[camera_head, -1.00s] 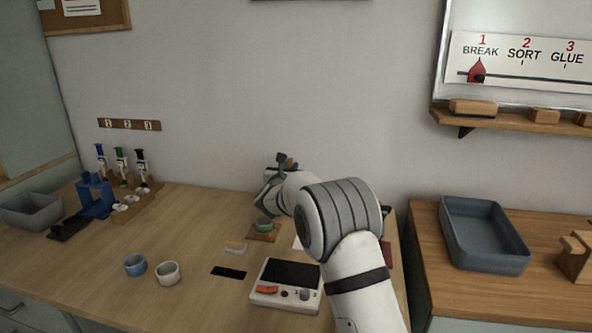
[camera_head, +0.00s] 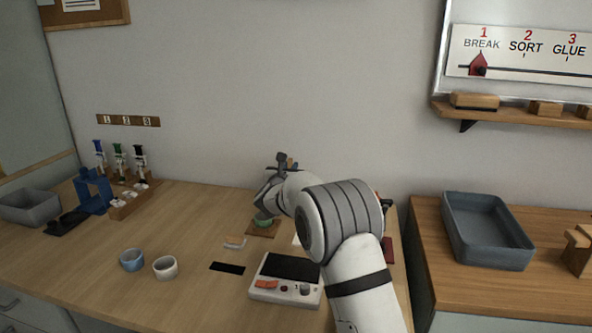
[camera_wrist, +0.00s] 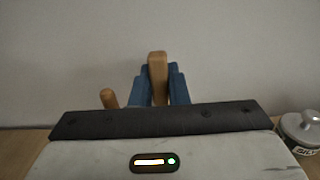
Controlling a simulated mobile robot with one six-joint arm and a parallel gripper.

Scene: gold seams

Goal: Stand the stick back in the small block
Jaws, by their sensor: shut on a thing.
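In the wrist view my gripper (camera_wrist: 158,74) has its blue fingers closed around an upright wooden stick (camera_wrist: 157,66), whose rounded top shows above them. Its lower end is hidden by my gripper body. A second, shorter wooden rod end (camera_wrist: 108,98) leans to the left of the fingers, apart from them. In the head view my arm reaches over the back of the table, and its wrist hides much of what is there. I cannot make out the small block for certain; it may be hidden behind my arm.
A green bowl (camera_head: 264,223) stands on a brown mat close below my wrist. A lidded jar (camera_wrist: 301,130) is at the right in the wrist view.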

